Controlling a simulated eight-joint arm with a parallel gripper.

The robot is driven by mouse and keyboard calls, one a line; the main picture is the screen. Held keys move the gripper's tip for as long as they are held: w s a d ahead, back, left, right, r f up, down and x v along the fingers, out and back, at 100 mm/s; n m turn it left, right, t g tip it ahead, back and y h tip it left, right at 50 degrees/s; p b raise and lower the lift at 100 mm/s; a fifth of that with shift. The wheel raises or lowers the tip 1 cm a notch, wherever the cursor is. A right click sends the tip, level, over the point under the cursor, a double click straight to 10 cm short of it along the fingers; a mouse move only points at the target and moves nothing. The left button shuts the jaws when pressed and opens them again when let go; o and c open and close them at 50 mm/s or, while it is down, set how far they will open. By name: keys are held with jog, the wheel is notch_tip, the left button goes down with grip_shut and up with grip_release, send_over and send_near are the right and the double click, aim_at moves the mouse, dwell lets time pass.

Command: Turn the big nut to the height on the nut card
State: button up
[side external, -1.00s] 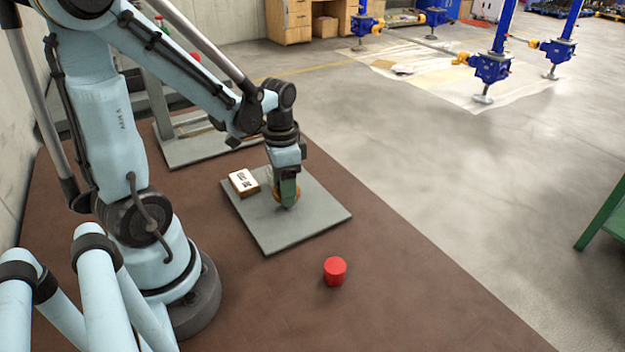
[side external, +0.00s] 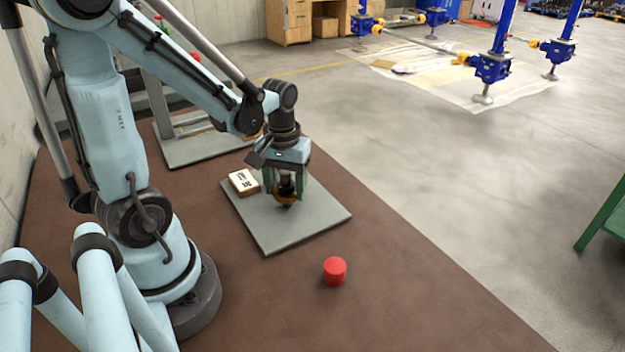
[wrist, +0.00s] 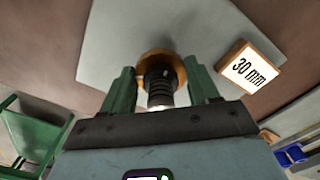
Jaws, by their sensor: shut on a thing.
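The big nut (side external: 286,202) is a brass-coloured ring low on a dark threaded screw (wrist: 159,90), which stands upright on a grey plate (side external: 295,230). My gripper (side external: 286,193) points down over the screw, its green fingers on opposite sides. It is shut on the nut, which also shows between the fingers in the wrist view (wrist: 160,62). The fingers partly hide the nut. The nut card (side external: 243,182) is a small wood-edged block on the plate's left corner. It reads "30 mm" in the wrist view (wrist: 250,70).
A red cylinder (side external: 335,270) stands on the brown surface in front of the plate. A grey-based frame (side external: 190,150) stands behind the plate. The brown surface right of the plate is clear. A green stand (side external: 605,220) is at the far right.

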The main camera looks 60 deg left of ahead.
jog(key=n, duration=0.6)
jog(key=shift+d, duration=0.1)
dwell(0.5)
jog(key=o, duration=1.1)
jog(key=shift+w, duration=0.1)
jog(key=shift+c, duration=0.2)
jog(key=shift+r, duration=6.05)
